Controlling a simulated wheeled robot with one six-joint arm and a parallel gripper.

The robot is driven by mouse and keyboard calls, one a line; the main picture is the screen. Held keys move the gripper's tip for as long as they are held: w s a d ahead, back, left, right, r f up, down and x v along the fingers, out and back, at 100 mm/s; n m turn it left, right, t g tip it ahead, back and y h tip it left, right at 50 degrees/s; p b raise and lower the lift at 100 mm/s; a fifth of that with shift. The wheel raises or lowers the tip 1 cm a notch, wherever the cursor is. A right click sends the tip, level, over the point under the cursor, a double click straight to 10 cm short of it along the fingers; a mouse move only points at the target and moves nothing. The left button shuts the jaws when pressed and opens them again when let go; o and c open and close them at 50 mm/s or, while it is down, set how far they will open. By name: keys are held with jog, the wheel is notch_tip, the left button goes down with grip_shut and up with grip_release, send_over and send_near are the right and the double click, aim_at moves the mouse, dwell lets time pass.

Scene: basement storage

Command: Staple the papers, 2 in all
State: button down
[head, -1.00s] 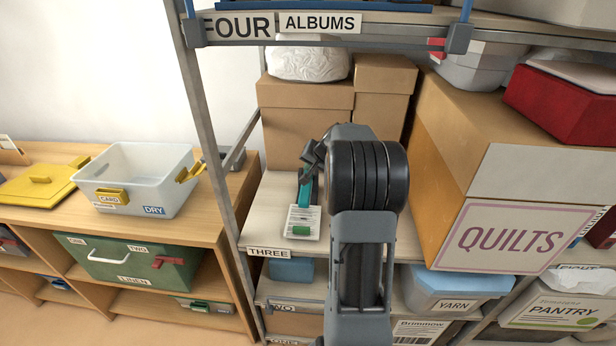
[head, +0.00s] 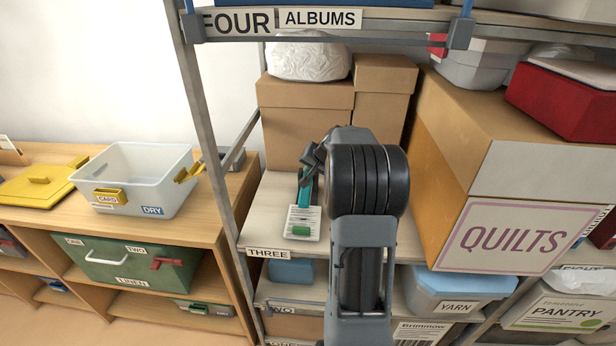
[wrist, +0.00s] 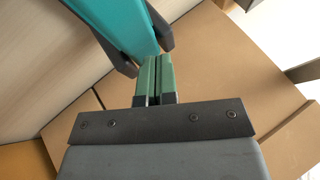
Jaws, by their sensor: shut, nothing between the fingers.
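The teal and dark stapler (head: 305,192) lies on the shelf labelled THREE, partly behind my arm. It also shows in the wrist view (wrist: 122,22), close beside my fingertips; I cannot tell whether they touch it. The printed papers (head: 303,216) are at the stapler's near end, with a green piece (head: 301,230) on them. I cannot count the sheets or see any staple. My gripper (wrist: 156,62) is shut and empty, its two green fingers pressed together. In the head view my arm and wrist hide most of it.
Cardboard boxes (head: 305,108) stand behind the stapler. The large QUILTS box (head: 500,235) is close on the right. A grey shelf post (head: 210,130) rises at the left, and the shelf labelled FOUR (head: 390,22) is overhead. Some bare board shows around the papers.

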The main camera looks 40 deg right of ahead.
jog(key=shift+s+f+b, duration=0.1)
jog(key=shift+f+b, duration=0.65)
jog(key=shift+f, duration=0.05)
dwell(0.7)
jog(key=shift+r+p, duration=0.95)
jog(key=shift+r, duration=0.35)
jog(key=r+p, duration=0.2)
jog(key=r, duration=0.1)
jog(key=r+p, duration=0.1)
jog(key=r, duration=0.1)
jog(key=shift+w+d+p, duration=0.3)
jog(key=shift+w+p, duration=0.05)
jog(key=shift+w, duration=0.05)
dwell(0.5)
